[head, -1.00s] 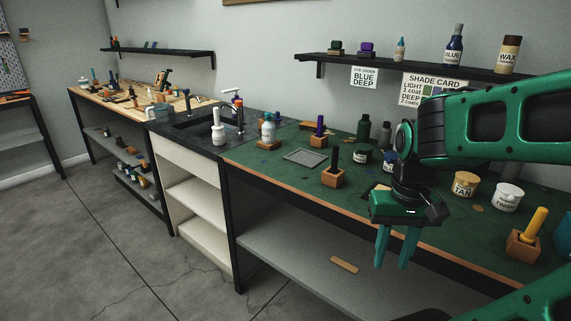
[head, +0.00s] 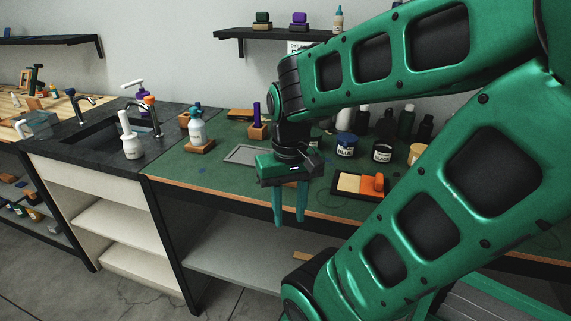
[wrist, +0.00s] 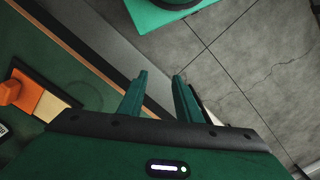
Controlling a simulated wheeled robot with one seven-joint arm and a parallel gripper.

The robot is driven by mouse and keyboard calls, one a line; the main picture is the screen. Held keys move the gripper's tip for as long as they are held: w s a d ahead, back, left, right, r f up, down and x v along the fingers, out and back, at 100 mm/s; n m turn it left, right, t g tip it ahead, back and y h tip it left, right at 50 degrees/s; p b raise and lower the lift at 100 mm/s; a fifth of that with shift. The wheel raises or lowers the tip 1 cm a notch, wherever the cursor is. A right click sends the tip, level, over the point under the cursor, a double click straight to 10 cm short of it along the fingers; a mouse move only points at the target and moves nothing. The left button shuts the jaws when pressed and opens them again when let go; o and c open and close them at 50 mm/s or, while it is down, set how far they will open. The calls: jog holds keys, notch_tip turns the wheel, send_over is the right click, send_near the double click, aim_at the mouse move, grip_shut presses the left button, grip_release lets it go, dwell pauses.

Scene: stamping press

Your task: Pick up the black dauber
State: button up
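The black dauber is not visible now; my gripper and arm cover the bench area right of the grey tray, where it stood in the earlier head view. My gripper (head: 289,222) hangs fingers-down at the front edge of the green bench, in front of that area. Its two teal fingers are apart with nothing between them. The wrist view also shows my gripper (wrist: 160,78) open and empty, over the bench's front edge and the floor. A purple dauber (head: 257,113) stands upright in a wooden block behind the tray.
The grey tray (head: 244,154) lies left of my gripper. A blue-labelled jar (head: 346,146), a black-labelled jar (head: 382,153) and an orange-and-cream pad tray (head: 349,184) are to the right. A white bottle (head: 197,126) stands on a wooden base by the sink (head: 100,134).

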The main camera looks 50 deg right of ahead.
jog(key=shift+o, duration=1)
jog(key=shift+d, duration=0.1)
jog(key=w+d+r+m, duration=0.2)
jog(key=w+d+r, duration=0.2)
jog(key=d, duration=0.1)
jog(key=w+d+r+m, duration=0.2)
jog(key=w+d+r, duration=0.2)
jog(key=d, duration=0.1)
jog(key=w+d+r+m, duration=0.3)
jog(key=w+d+r, duration=0.1)
jog(key=d, duration=0.2)
jog(key=shift+w+d+r, duration=0.1)
jog(key=shift+w+r, duration=0.15)
jog(key=shift+r, duration=0.1)
jog(key=shift+d+f, duration=0.1)
jog(key=shift+f, duration=0.15)
notch_tip(320, 180, down, 10)
jog(key=shift+s, duration=0.1)
jog(key=shift+c, duration=0.3)
grip_shut()
